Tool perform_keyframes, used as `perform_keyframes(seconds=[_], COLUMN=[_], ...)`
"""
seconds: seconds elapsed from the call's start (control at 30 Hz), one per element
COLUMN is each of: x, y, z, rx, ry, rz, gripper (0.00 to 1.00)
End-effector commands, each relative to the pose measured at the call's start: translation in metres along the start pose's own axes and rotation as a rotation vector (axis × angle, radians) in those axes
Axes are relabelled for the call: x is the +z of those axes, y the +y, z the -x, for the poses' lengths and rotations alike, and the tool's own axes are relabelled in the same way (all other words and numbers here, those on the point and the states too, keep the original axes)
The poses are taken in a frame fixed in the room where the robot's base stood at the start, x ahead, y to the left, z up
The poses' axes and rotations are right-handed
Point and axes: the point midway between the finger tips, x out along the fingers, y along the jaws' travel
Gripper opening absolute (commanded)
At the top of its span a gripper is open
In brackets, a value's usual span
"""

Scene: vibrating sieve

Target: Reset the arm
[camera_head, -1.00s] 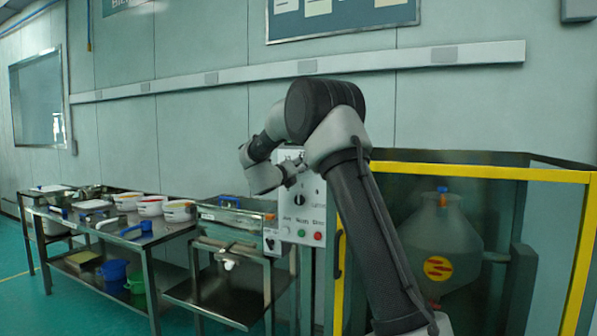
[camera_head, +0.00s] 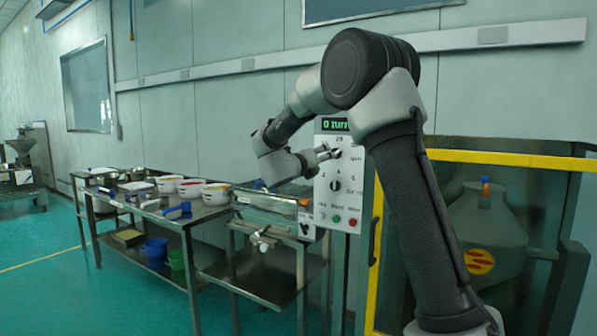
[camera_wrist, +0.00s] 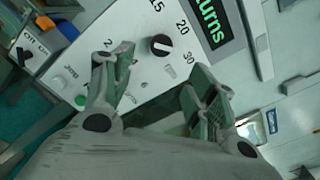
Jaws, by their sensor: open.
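My arm is raised and bent in the head view, with my gripper (camera_head: 328,153) in front of the upper part of a white control panel (camera_head: 344,208). The panel has a green display (camera_head: 335,124), a black knob, and green and red buttons near its bottom. In the wrist view my gripper (camera_wrist: 165,95) is open, with nothing between its fingers. The panel (camera_wrist: 138,50) lies behind the fingers there, with a black knob (camera_wrist: 161,45) between and above the fingertips. I cannot tell whether a fingertip touches the panel.
A yellow-framed enclosure (camera_head: 505,161) with a large container stands at the right. A metal sieve unit (camera_head: 268,202) stands left of the panel. A steel table (camera_head: 150,212) with bowls and blue-handled tools is further left. Open green floor (camera_head: 60,262) lies at the left.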

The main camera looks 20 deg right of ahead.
Motion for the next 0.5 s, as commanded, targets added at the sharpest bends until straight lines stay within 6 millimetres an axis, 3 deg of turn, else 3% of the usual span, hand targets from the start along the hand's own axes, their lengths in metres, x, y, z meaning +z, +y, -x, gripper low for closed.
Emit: perform_keyframes(seconds=[0.17, 0.23, 0.37, 0.4, 0.5], x=[0.0, 0.004, 0.015, 0.01, -0.002], y=[0.001, 0.015, 0.079, 0.104, 0.138], z=[0.0, 0.0, 0.011, 0.023, 0.071], rx=[0.003, 0.064, 0.312, 0.409, 0.633], ry=[-0.001, -0.02, -0.199, -0.286, -0.555], rz=[0.031, 0.113, 0.44, 0.583, 0.935], gripper=[0.57, 0.57, 0.57, 0.57, 0.57])
